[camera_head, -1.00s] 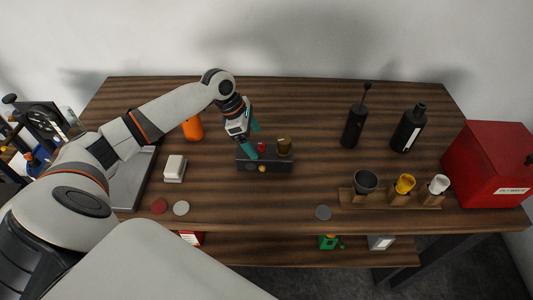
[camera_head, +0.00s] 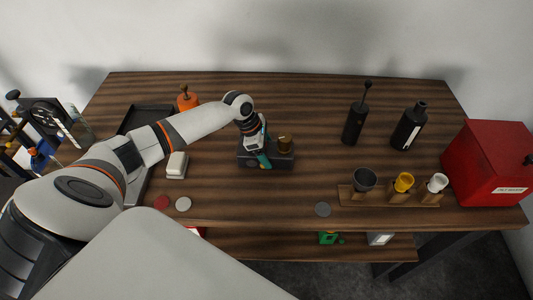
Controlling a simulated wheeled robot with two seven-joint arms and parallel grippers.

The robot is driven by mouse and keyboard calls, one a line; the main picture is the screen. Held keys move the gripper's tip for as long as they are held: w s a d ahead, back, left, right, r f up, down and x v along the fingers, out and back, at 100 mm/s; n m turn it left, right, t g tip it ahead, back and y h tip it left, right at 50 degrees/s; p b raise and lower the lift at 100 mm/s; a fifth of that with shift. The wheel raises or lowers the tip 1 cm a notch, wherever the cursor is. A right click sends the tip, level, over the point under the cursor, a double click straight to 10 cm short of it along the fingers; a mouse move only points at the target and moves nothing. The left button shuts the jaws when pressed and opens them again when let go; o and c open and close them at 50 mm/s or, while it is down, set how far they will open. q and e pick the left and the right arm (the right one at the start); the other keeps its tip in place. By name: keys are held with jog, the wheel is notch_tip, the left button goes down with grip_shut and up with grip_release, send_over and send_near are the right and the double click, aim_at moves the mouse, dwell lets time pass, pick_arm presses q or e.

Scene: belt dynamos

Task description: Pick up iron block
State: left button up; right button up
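A dark grey block-like piece (camera_head: 280,163), the likeliest iron block, sits on the wooden table near the middle. A brass cylinder (camera_head: 285,145) stands on its right part. My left gripper (camera_head: 264,158) reaches down over the left part of this piece, its teal fingers close to its top and front. The gripper hides much of the piece's left side, and I cannot tell whether the fingers touch or hold anything. My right gripper is not in view.
A dark tray (camera_head: 146,117), an orange bottle (camera_head: 187,101) and a white block (camera_head: 177,166) are at left. Black bottles (camera_head: 408,130), a wooden cup rack (camera_head: 388,198) and a red box (camera_head: 490,165) are at right. The table's middle back is clear.

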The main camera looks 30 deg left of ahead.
pick_arm(q)
jog(key=c, duration=1.5)
jog(key=shift+w+r, duration=0.15)
